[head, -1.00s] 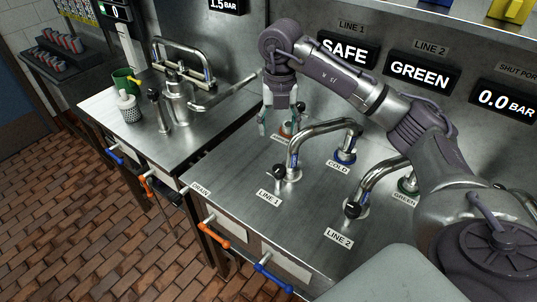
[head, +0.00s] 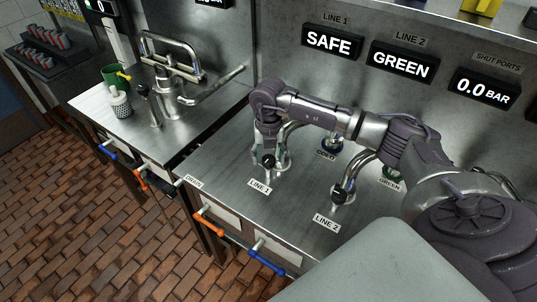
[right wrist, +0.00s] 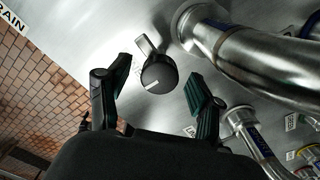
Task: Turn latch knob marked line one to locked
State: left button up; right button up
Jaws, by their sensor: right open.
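The line one knob (head: 268,162) is a small black round knob at the foot of a curved steel pipe, behind the LINE 1 label (head: 260,185). In the right wrist view the same knob (right wrist: 158,74) shows a short white mark on its black cap. My right gripper (head: 270,158) is over this knob, pointing down. In the wrist view its two dark fingers (right wrist: 157,72) are open, one on each side of the knob with a visible gap; contact is not apparent. My left gripper is not in view.
The steel pipe (right wrist: 260,60) rises close beside the right finger. The LINE 2 knob (head: 340,195) and its pipe stand to the right. Displays reading SAFE (head: 330,41) and GREEN (head: 402,65) hang behind. The bench front (head: 240,215) between the labels is clear.

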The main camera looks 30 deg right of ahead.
jog(key=c, duration=1.1)
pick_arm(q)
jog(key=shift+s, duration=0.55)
pick_arm(e)
jog(key=shift+c, duration=0.2)
